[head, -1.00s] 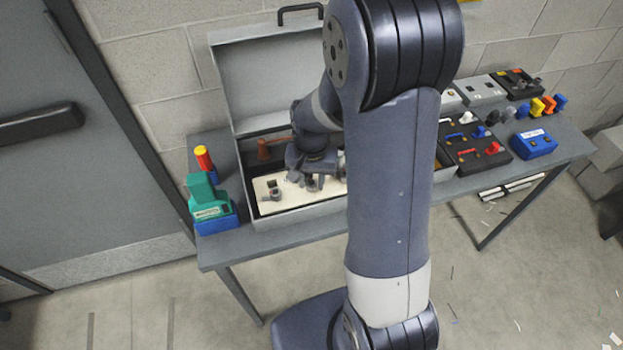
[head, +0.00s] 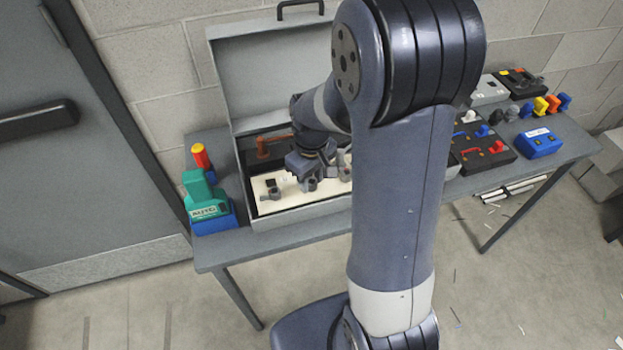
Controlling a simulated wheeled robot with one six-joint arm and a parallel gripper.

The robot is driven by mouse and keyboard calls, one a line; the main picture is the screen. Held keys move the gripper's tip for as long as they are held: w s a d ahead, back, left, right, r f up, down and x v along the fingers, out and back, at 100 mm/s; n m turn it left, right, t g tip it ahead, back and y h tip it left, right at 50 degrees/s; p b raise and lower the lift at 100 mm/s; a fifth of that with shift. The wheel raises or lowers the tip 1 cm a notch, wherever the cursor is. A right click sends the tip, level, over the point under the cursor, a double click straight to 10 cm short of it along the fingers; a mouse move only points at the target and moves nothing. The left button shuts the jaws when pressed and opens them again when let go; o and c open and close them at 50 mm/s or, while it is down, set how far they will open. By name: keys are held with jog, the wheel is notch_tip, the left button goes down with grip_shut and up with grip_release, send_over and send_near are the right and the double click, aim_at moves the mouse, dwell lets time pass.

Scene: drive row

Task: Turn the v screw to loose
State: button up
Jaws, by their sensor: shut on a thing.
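An open grey case (head: 300,221) stands on the table, with a cream panel (head: 268,206) inside it. Several small dark grey knob-like parts stand on the panel, one of them (head: 275,193) at the left. My gripper (head: 309,180) points down over the panel, among these parts. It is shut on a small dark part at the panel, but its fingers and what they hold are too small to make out. I cannot tell which part is the v screw, nor read any marking on the panel. My arm hides the right side of the case.
A red-brown handle (head: 270,146) stands at the back of the case, close to my wrist. A green and blue device (head: 207,205) and a red and yellow cylinder (head: 201,157) stand left of the case. Black boxes with levers (head: 486,157) and a blue box (head: 539,143) are at the right.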

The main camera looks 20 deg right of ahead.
aim_at(312, 184)
jog(key=n, duration=0.4)
jog(key=shift+n+b, duration=0.35)
jog(key=shift+n, duration=0.05)
dwell(0.4)
jog(key=o, duration=0.9)
notch_tip(312, 184, up, 11)
jog(key=shift+f, duration=0.1)
